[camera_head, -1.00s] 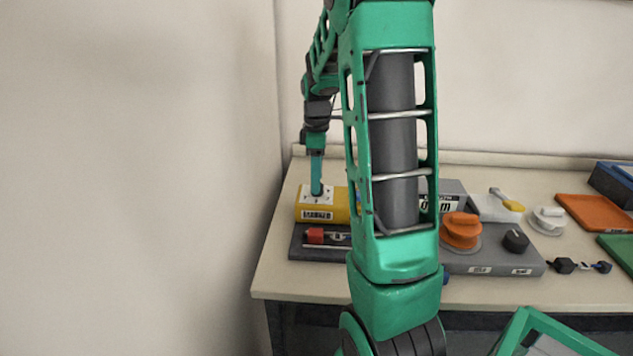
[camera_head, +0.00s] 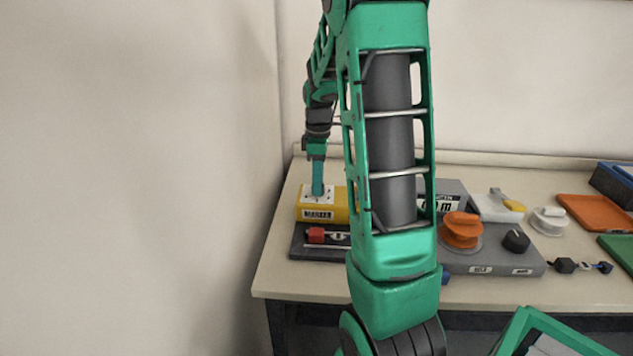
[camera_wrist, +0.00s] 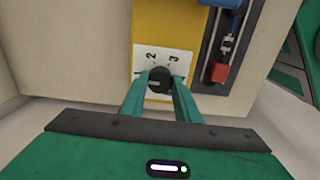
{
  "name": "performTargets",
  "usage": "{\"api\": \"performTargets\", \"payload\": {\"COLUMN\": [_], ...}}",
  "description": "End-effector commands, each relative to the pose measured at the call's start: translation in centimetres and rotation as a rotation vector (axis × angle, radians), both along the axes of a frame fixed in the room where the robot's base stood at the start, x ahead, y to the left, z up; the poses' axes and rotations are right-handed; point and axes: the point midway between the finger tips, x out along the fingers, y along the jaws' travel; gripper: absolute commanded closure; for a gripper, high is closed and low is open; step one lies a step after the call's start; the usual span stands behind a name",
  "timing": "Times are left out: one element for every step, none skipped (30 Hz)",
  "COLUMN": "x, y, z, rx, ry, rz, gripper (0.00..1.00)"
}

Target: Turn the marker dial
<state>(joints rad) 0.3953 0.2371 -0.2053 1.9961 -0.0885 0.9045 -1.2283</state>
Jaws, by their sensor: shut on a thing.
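The marker dial (camera_wrist: 158,80) is a dark round knob on a white plate with the numbers 2 and 3, seen in the wrist view. It sits on the yellow box labelled MARKER (camera_head: 341,212), at the left end of the bench in the head view. My gripper (camera_wrist: 160,84) is shut on the dial, with one finger on each side of it. In the head view my gripper (camera_head: 318,190) points down onto the white plate (camera_head: 326,198) and hides the dial.
A dark tray with a red block (camera_head: 315,235) lies in front of the yellow box. To the right are an orange knob (camera_head: 462,230), a black knob (camera_head: 516,241), a white dial (camera_head: 549,220) and an orange tray (camera_head: 594,213). A wall stands close on the left.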

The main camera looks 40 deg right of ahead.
Motion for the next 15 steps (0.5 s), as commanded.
{"api": "performTargets", "payload": {"x": [0.24,0.24,0.25,0.27,0.28,0.29,0.29,0.31,0.32,0.33,0.34,0.36,0.37,0.37,0.39], "y": [-0.22,-0.20,-0.19,-0.18,-0.17,-0.16,-0.16,-0.15,-0.14,-0.14,-0.13,-0.13,-0.12,-0.12,-0.12], "z": [0.20,0.21,0.22,0.22,0.23,0.24,0.24,0.25,0.26,0.27,0.27,0.28,0.29,0.30,0.31], "rx": [-0.006,-0.007,-0.007,-0.007,-0.007,-0.007,-0.006,-0.007,-0.007,-0.007,-0.007,-0.006,-0.006,-0.007,-0.006], "ry": [-0.008,-0.009,-0.009,-0.009,-0.009,-0.009,-0.010,-0.011,-0.011,-0.011,-0.011,-0.012,-0.012,-0.012,-0.013], "rz": [-0.016,-0.026,-0.043,-0.057,-0.074,-0.098,-0.118,-0.140,-0.171,-0.195,-0.221,-0.257,-0.285,-0.313,-0.351], "gripper": [0.93,0.93,0.93,0.93,0.93,0.93,0.93,0.93,0.93,0.93,0.93,0.93,0.93,0.93,0.93]}}
